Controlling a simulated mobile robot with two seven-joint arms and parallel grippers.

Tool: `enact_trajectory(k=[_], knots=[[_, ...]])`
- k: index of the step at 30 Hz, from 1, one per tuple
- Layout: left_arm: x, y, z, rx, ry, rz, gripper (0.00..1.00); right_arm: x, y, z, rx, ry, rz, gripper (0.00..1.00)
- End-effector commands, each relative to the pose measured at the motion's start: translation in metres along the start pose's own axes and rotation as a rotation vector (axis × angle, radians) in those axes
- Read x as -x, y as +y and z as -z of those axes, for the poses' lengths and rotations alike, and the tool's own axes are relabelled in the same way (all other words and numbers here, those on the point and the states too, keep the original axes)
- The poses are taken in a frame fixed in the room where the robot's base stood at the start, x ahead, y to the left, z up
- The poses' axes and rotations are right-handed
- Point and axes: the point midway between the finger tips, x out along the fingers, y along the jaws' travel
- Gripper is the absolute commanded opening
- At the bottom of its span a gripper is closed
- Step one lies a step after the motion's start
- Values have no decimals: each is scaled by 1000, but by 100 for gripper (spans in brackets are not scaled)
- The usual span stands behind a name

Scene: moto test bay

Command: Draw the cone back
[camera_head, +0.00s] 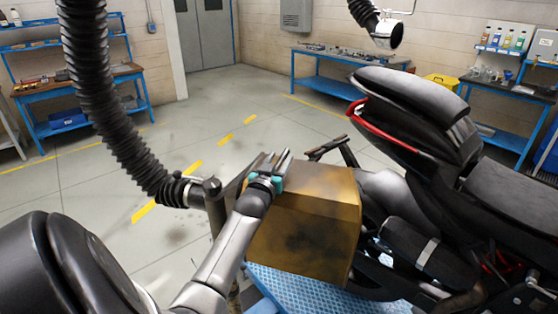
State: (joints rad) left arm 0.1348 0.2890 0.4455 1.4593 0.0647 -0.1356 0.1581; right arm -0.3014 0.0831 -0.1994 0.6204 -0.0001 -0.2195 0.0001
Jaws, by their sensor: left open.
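A large brown, stained, box-like hood (310,225) sits beside the motorcycle's rear, in the middle of the view. It looks like the cone, with a ribbed black hose (112,105) leading down to its left side. My left gripper (284,160) is open at the hood's upper left edge. I cannot tell whether its fingers touch the hood or straddle its edge. My left forearm hides part of the hood's left side. My right gripper is not in view.
A dark motorcycle (400,130) fills the right side, close to the hood. A blue textured platform (310,290) lies below. A second hose with a silver nozzle (388,35) hangs at the top. Blue workbenches (335,62) line the walls. The floor (110,190) at left is open.

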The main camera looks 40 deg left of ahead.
Motion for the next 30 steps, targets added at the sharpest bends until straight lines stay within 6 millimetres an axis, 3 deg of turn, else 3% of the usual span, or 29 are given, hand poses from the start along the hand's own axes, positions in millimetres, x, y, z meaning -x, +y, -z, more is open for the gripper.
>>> enact_trajectory(k=[5, 11, 30], knots=[[4, 1, -1, 0, -1, -2, 50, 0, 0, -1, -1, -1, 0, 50], [26, 1, -2, 0, -3, -1, 50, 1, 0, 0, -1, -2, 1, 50], [134, 0, -1, 0, -2, 1, 50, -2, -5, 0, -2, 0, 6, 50]])
